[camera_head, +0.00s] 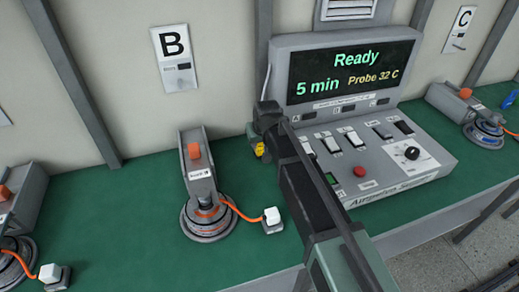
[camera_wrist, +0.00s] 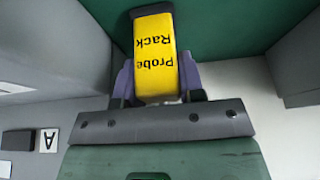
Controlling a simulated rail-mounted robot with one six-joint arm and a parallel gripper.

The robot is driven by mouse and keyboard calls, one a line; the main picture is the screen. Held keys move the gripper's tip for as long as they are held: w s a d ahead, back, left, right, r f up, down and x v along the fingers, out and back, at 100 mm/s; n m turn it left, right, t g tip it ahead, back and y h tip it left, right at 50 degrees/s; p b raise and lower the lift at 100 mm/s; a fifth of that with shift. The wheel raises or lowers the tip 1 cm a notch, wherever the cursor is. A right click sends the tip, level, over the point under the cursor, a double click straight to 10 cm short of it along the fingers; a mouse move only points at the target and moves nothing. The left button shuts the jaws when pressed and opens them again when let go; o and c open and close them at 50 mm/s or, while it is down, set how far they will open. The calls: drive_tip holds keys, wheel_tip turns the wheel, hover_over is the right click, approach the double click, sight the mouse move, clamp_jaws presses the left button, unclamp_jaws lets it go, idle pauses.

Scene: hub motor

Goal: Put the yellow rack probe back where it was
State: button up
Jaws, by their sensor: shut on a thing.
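The yellow rack probe (camera_wrist: 155,52), labelled "Probe Rack" upside down in the wrist view, is between the purple fingers of my gripper (camera_wrist: 157,78). My gripper is shut on it. In the head view only a small yellow part of the probe (camera_head: 260,149) shows at my gripper (camera_head: 257,143), left of the control console (camera_head: 345,120). Green bench surface shows beyond the probe in the wrist view. Whether the probe touches anything is unclear. I cannot make out a rack or holder for it; my arm hides part of the console and bench.
The console screen (camera_head: 352,72) reads "Ready", "5 min" and "Probe 32 C". A grey stand with a round motor (camera_head: 209,218) and a white plug (camera_head: 272,215) on an orange cable is left of my arm. Similar stations stand at far left and right. Green bench (camera_head: 120,225) is clear between stations.

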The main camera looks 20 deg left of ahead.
drive_tip(key=shift+p, duration=0.3)
drive_tip(key=shift+f+b, duration=0.25)
drive_tip(key=shift+b, duration=0.05)
drive_tip(key=o, duration=1)
